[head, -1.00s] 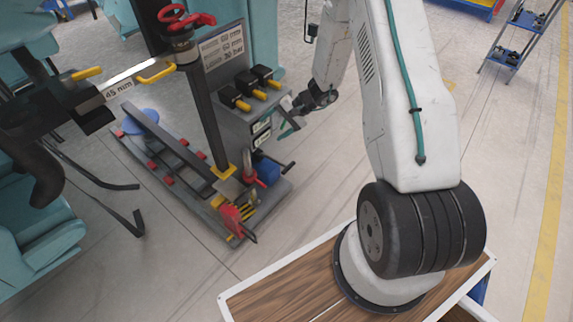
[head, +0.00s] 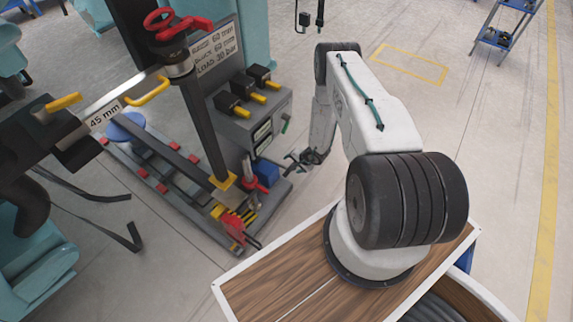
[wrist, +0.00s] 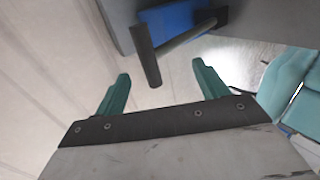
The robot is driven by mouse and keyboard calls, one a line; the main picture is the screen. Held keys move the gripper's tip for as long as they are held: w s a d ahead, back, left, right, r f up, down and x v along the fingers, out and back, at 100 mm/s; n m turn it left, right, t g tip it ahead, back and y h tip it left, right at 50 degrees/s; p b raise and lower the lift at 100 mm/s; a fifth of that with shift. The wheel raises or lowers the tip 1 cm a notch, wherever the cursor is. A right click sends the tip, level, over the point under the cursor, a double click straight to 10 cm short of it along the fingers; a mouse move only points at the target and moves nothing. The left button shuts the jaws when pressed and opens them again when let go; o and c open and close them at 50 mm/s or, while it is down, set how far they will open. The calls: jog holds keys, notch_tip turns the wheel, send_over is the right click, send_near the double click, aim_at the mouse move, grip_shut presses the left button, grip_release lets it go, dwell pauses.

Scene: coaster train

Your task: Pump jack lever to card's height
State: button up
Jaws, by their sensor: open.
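The jack lever shows in the wrist view as a grey rod (wrist: 187,35) with a dark crosswise handle (wrist: 146,57). The rod runs to the blue jack body (wrist: 178,18), which also shows low on the rig in the head view (head: 265,172). My gripper (head: 308,158) is open beside the lever end, where the handle is hard to make out. In the wrist view my gripper (wrist: 160,70) has its two green fingers apart, with the handle's near end in the gap between them. The card (head: 215,48) on the grey panel reads 60 mm, 62 mm and 30 bar.
The rig has a dark post with a red handwheel (head: 178,25), yellow-handled black boxes (head: 248,90) and a red-handled part (head: 256,184). A 45 mm label (head: 104,115) is at left. A blue-shelved cart (head: 500,35) stands far right. Floor beyond the gripper is clear.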

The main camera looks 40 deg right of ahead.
aim_at(274, 163)
jog(key=x, duration=0.5)
jog(key=shift+w+a+f, duration=0.15)
jog(key=shift+w+f, duration=0.05)
jog(key=c, duration=1.3)
jog(key=shift+r, duration=0.1)
jog(key=shift+c, duration=0.3)
